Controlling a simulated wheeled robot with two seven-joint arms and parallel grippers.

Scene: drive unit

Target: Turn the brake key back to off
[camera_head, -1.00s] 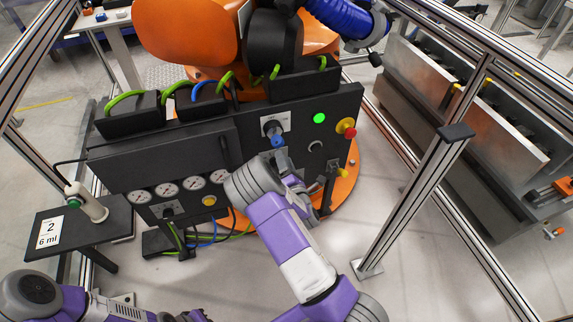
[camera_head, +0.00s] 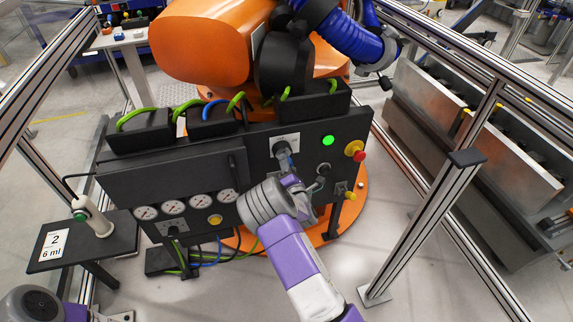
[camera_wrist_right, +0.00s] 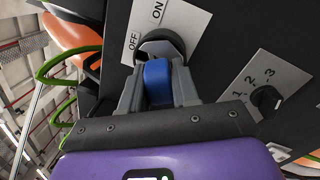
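The brake key has a blue grip (camera_wrist_right: 157,80) and a silver shank in a round black switch on a white plate (camera_wrist_right: 185,22) marked OFF and ON. The key also shows in the head view (camera_head: 284,151), partly hidden by my right gripper. My right gripper (camera_wrist_right: 158,92) has one finger on each side of the blue grip, and both fingers appear to touch it. It also shows in the head view (camera_head: 291,180), in front of the black panel. I cannot tell exactly which mark the key points at. My left gripper is out of view; only part of its arm shows at bottom left.
A black selector (camera_wrist_right: 266,100) with a numbered plate sits right of the key. A green lamp (camera_head: 328,141) and a red-yellow stop button (camera_head: 356,151) are on the panel. Gauges (camera_head: 173,207) line the lower left. A frame post (camera_head: 425,225) stands at right.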

